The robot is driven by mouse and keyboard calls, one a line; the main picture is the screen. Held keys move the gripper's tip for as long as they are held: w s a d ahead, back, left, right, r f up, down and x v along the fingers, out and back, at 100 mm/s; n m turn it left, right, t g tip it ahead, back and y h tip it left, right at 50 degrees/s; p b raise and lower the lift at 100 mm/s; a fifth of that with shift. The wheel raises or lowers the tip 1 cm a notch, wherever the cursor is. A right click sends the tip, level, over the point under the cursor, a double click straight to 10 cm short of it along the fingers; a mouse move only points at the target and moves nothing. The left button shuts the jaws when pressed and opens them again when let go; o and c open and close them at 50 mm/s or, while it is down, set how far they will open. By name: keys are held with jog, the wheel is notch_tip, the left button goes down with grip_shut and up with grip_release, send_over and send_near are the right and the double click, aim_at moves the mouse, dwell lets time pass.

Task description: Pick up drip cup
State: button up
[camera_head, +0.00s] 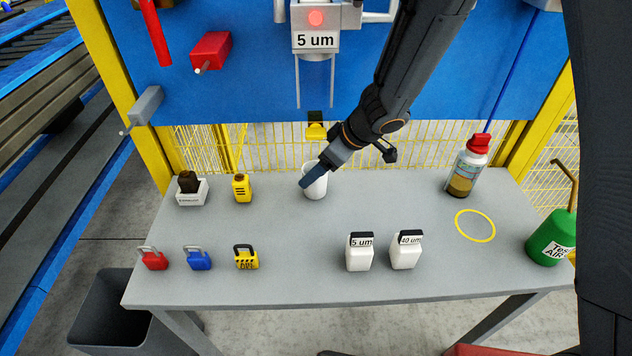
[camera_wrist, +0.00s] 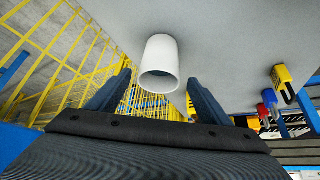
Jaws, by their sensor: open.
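The drip cup is a white cup (camera_head: 319,184) standing upright on the grey table near its back edge. In the wrist view the white cup (camera_wrist: 160,62) appears ahead of my gripper, centred between the two fingers. My gripper (camera_head: 311,175) is at the cup in the head view and hides part of it. In the wrist view my gripper (camera_wrist: 156,95) is open, with one dark finger on each side of the cup. I see gaps between the fingers and the cup, and cannot tell how far the cup reaches between them.
On the grey table (camera_head: 290,235), padlocks (camera_head: 198,258) and two white bottles (camera_head: 360,252) stand in front. A blue panel (camera_head: 250,80) rises behind.

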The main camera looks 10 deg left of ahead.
jog(key=shift+x, duration=3.35)
jog(key=shift+w+d+f, duration=0.1)
jog(key=shift+d, duration=0.05)
jog(key=c, duration=1.2)
jog(key=shift+r+p, duration=0.35)
jog(key=shift+p, duration=0.4)
